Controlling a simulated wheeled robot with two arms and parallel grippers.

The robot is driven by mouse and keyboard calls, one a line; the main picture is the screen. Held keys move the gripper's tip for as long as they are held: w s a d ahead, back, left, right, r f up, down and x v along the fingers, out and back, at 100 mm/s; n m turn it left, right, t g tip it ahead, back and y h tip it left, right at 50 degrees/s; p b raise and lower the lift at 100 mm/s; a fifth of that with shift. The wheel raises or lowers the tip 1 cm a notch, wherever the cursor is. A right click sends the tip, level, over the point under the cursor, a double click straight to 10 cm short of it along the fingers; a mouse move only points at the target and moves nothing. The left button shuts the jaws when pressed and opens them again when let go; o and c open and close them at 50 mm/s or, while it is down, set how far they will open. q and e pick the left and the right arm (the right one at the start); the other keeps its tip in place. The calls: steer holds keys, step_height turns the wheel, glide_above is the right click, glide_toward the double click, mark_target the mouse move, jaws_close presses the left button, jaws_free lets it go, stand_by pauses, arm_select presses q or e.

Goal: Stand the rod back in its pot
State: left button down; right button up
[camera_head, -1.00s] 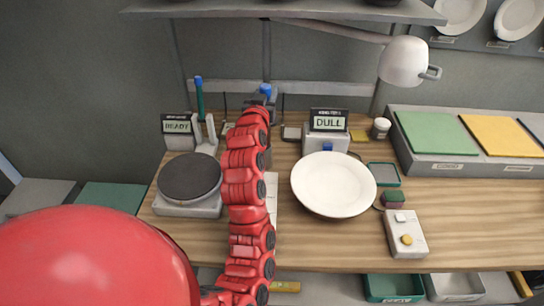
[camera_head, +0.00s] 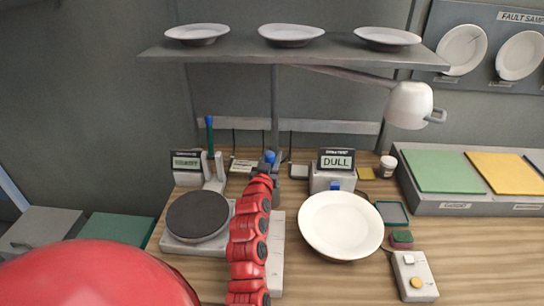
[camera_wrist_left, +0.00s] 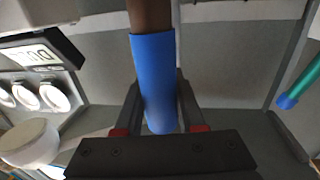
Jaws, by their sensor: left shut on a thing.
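My left gripper (camera_head: 270,160) is over the back of the bench, its arm reaching in from the front. In the left wrist view it is shut on the blue sleeve of the rod (camera_wrist_left: 154,75), whose brown shaft runs out of the top of the picture. In the head view only the rod's blue end shows at the fingertips; the rest is hidden. I cannot make out its pot. A separate teal rod (camera_head: 210,136) with a blue tip stands to the left, and also shows in the wrist view (camera_wrist_left: 303,82). My right gripper is not in view.
A dark round turntable (camera_head: 198,215) is left of my arm, with a white forked stand (camera_head: 215,172) behind it. A white plate (camera_head: 341,224) is to the right, before a DULL display (camera_head: 336,160). A lamp (camera_head: 409,105) and a plate shelf (camera_head: 292,52) are above.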

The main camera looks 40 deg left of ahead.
arm_select(q)
steer(key=shift+f, duration=0.2)
steer(key=c, duration=0.5)
jaws_free()
steer(key=shift+r, duration=0.1)
steer(key=shift+s+r, duration=0.1)
steer(key=b+v, duration=0.3)
steer(key=v, duration=0.9)
